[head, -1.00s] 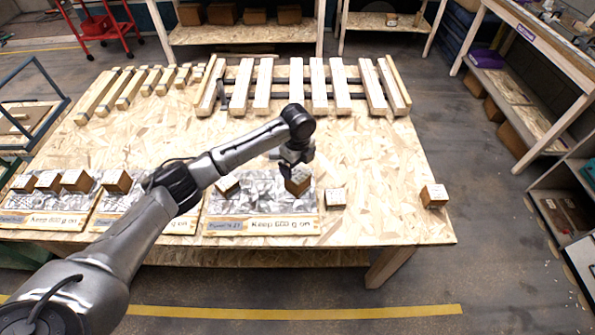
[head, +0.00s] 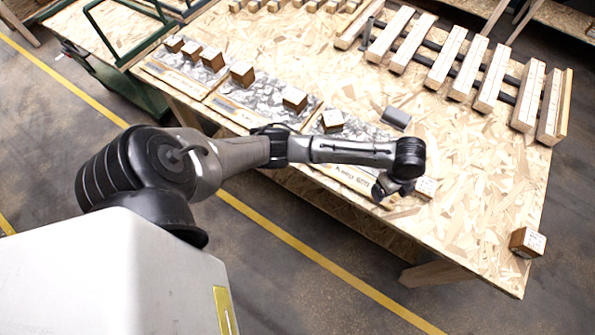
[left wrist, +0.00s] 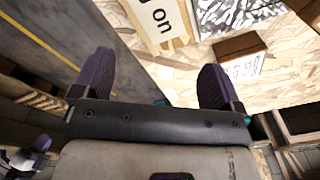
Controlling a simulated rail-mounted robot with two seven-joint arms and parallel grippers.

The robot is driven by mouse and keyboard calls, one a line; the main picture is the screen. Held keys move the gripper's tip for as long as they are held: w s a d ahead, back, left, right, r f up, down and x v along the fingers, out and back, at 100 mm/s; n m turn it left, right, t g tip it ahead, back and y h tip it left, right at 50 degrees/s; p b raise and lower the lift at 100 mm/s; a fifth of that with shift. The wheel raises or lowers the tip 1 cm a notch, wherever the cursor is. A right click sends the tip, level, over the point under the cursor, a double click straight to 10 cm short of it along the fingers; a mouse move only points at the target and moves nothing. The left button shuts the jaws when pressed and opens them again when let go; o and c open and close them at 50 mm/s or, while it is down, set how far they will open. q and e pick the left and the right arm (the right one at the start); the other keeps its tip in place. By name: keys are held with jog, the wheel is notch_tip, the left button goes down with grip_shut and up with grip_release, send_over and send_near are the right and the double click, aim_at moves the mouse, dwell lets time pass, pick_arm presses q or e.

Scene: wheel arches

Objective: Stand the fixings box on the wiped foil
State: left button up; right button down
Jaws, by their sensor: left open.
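My left gripper (head: 390,190) is low over the table's front edge, beside a small brown box with a white printed label (head: 425,187). In the left wrist view my open, empty fingers (left wrist: 155,68) point toward the table, and this box (left wrist: 238,48) lies beyond the right finger, apart from it. The box stands on bare board just right of the rightmost foil panel (head: 365,131), which also shows in the left wrist view (left wrist: 228,14). A brown box (head: 332,120) stands on that foil's left part. A grey block (head: 396,117) lies at its back right. My right gripper is out of view.
Another labelled box (head: 527,242) stands at the table's right front corner. Several boxes stand on the left foil panels, including one box (head: 295,99). Slatted timber (head: 445,68) fills the back. Bare board (head: 475,165) lies clear on the right.

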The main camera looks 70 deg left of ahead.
pick_arm(q)
jog(key=s+d+f+n+h, duration=0.1)
jog(key=s+d+f+n, duration=0.3)
jog(key=s, duration=0.4)
jog(key=s+a+r+n+t+y, duration=0.1)
jog(key=s+n, duration=0.9)
jog(key=s, duration=1)
jog(key=shift+s+a+r+n+t, duration=0.25)
jog(key=shift+r+n+t, duration=0.2)
jog(key=shift+t, duration=0.45)
jog(key=shift+d+r, duration=0.1)
notch_tip(320, 180, up, 33)
jog(key=p, duration=3.3)
